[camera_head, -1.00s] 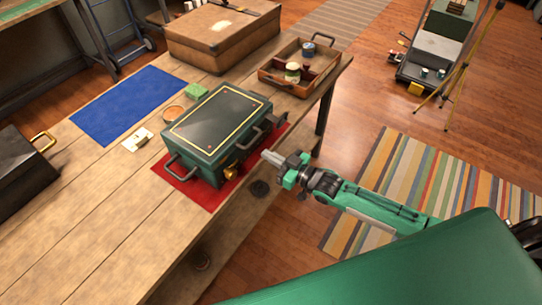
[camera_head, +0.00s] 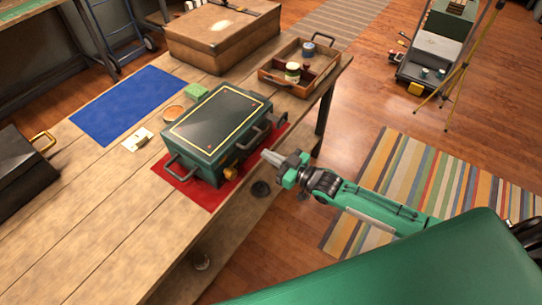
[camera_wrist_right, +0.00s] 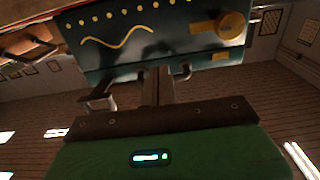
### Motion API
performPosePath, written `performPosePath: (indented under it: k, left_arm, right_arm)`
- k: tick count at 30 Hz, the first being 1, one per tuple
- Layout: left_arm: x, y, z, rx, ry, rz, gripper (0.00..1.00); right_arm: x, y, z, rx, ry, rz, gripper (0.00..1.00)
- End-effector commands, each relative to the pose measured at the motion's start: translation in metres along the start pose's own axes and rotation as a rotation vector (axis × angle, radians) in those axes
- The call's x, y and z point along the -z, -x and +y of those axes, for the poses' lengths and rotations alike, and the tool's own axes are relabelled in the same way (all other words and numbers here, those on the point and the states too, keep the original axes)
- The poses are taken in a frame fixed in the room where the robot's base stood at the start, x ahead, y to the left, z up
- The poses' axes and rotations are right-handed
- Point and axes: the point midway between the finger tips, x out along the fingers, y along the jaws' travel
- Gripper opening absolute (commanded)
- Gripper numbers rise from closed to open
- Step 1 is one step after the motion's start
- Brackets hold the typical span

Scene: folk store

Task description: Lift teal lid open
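The teal box with its closed teal lid (camera_head: 218,118) sits on a red mat (camera_head: 193,188) on the wooden table. The lid is flat with a gold border line. Its front face carries a gold latch (camera_head: 230,174), and dark handles show at its ends. The wrist view shows the box's dark teal face (camera_wrist_right: 120,45) with gold decoration and a round gold knob (camera_wrist_right: 232,25). My right gripper (camera_head: 267,156) is beside the box's front right, its fingers together. Its fingers (camera_wrist_right: 157,80) point at the lower part of that face; contact is unclear. My left gripper is out of view.
A brown suitcase (camera_head: 222,38) and a wooden tray (camera_head: 290,84) with jars stand behind the box. A black case (camera_head: 22,170) is at far left.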

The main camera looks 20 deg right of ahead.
Motion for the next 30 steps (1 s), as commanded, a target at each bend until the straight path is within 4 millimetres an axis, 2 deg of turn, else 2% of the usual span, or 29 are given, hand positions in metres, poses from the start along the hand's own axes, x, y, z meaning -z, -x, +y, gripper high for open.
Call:
performPosePath:
  k: [30]
  left_arm:
    - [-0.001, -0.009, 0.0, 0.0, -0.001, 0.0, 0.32]
  right_arm:
    - [0.0, -0.031, 0.0, 0.0, 0.0, 0.001, 0.0]
